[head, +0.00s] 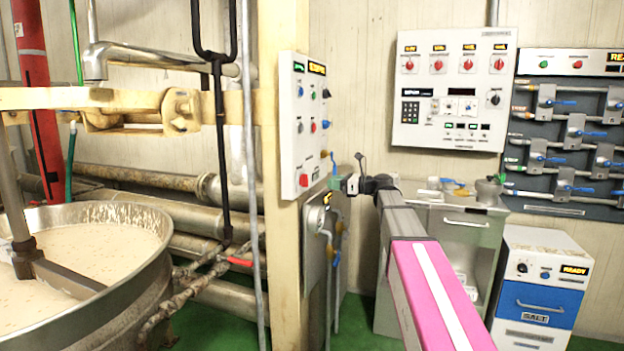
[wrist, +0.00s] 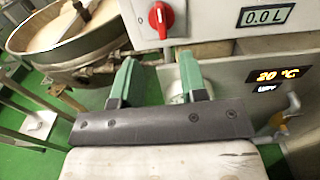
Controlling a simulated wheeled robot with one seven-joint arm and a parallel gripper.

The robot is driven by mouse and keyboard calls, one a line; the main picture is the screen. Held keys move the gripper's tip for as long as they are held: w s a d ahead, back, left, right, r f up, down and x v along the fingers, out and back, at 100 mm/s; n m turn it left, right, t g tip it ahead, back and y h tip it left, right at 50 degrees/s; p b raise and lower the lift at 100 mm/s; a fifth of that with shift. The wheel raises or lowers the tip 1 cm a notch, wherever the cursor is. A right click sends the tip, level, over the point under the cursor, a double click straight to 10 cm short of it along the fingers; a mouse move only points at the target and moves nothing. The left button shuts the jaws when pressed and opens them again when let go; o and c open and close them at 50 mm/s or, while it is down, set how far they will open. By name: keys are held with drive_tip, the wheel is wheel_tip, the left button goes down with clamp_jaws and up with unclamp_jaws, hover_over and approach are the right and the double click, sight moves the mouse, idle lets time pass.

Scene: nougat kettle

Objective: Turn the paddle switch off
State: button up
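The white control panel (head: 303,125) on the cream post beside the kettle carries several small knobs and switches under a green and a yellow display. Its labels are too small to read, so I cannot tell which one is the paddle switch. A red knob (head: 304,180) sits near its bottom; the wrist view shows a red rotary knob (wrist: 161,18) beside a "0.0 L" display. My gripper (head: 340,183) is just right of the panel's lower edge. In the wrist view my gripper (wrist: 158,75) has its green fingers apart, with nothing held, below the red knob.
The kettle (head: 90,250) of pale mass with its paddle (head: 50,270) stands at left. A lower grey box (wrist: 255,85) shows "20 °C". A steel cabinet (head: 455,245), a large wall panel (head: 450,90) and a salt unit (head: 540,290) are at right.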

sight(305, 181)
drive_tip(key=x, duration=1)
drive_tip(key=shift+w+a+r, duration=0.2)
drive_tip(key=shift+a+r, duration=0.15)
clamp_jaws()
